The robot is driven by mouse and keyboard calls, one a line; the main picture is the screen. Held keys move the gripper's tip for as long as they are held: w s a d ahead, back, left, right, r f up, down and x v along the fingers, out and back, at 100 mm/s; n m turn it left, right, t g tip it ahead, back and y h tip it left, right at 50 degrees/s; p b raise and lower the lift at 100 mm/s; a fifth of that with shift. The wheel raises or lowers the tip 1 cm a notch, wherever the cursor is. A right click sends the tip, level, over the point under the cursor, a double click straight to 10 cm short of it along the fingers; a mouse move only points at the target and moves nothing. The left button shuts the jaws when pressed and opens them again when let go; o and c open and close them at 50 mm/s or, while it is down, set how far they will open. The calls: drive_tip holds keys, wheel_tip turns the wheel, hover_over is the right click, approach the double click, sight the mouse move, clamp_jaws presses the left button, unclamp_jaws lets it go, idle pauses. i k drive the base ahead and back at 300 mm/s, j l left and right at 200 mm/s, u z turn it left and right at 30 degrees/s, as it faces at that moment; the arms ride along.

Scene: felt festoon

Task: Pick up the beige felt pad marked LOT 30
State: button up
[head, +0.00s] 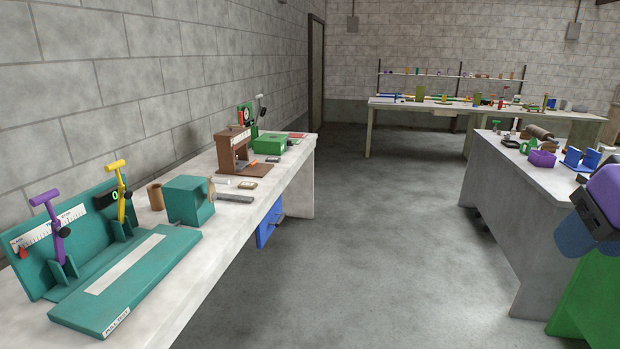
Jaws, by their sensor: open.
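I cannot make out a beige felt pad marked LOT 30; no such lettering is readable in the head view. A small beige-topped piece with a dark edge (247,184) lies on the left bench, too small to identify. My gripper's fingers do not show; only a purple and blue part of my arm is at the right edge.
The left bench (285,172) runs along the wall, with a teal pull-test rig (125,280), a teal box (188,201), a brown press (232,150) and a green box (270,144). A right bench (520,172) and back table (400,103) hold small items. The floor between is clear.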

sight(249, 185)
drive_tip(key=i, duration=1.8)
drive_tip(key=i+l+u, duration=0.15)
drive_tip(key=i+u, duration=0.25)
drive_tip(key=i, duration=0.15)
drive_tip(key=i+l+u, duration=0.8)
drive_tip(key=i, duration=0.15)
drive_tip(key=i+l+u, duration=0.4)
drive_tip(key=l, duration=0.25)
